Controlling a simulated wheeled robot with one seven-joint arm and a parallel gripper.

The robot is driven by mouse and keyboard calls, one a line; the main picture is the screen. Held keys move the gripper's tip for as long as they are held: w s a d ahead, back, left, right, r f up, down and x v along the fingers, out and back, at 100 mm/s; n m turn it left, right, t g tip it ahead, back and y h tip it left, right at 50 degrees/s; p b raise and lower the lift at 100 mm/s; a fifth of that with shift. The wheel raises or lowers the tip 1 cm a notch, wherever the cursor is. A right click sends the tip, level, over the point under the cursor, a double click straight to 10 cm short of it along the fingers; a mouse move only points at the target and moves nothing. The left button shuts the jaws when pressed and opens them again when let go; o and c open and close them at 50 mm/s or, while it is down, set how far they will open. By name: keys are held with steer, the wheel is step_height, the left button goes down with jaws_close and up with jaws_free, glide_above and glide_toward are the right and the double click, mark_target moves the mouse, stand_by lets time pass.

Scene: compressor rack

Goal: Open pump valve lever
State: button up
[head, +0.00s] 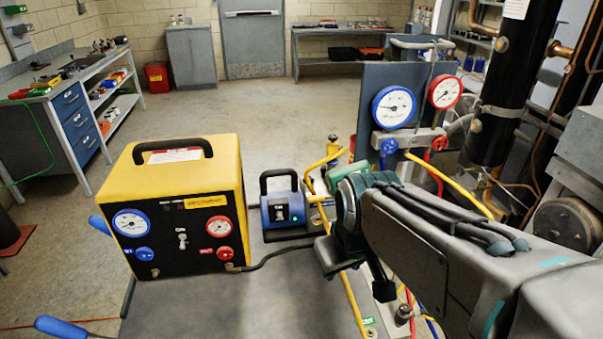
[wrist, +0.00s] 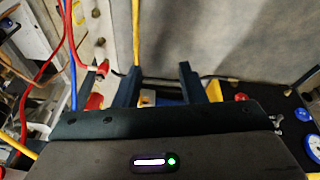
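The blue pump (head: 283,208) with a black carry handle stands on the grey cart top, right of the yellow unit. A yellow hose rises beside it. I cannot make out the pump's valve lever clearly in either view; my arm covers the area right of the pump in the head view. In the wrist view my gripper (wrist: 158,84) is open, with its dark blue fingers apart and nothing seen held between them. Blue and yellow parts show partly behind the fingers, too hidden to name. A red part (wrist: 93,102) lies just left of the fingers.
The yellow unit (head: 187,208) with gauges stands left of the pump. A manifold with a blue gauge (head: 393,107) and a red gauge (head: 445,92) stands behind my arm. Red, blue and yellow hoses hang close to the gripper. Bare cart top (head: 215,308) lies in front.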

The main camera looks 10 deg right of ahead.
mark_target(315, 198)
steer(key=w+r+n+t, duration=0.2)
steer(key=w+r+n, duration=0.2)
steer(key=w+n, duration=0.4)
steer(key=w+r+n+t, duration=0.1)
steer(key=w+r+n, duration=0.3)
steer(key=w+n, duration=0.4)
steer(key=x, duration=1.3)
steer(key=shift+w+d, duration=0.3)
steer(key=shift+w, duration=0.15)
steer(key=shift+f, duration=0.1)
jaws_close()
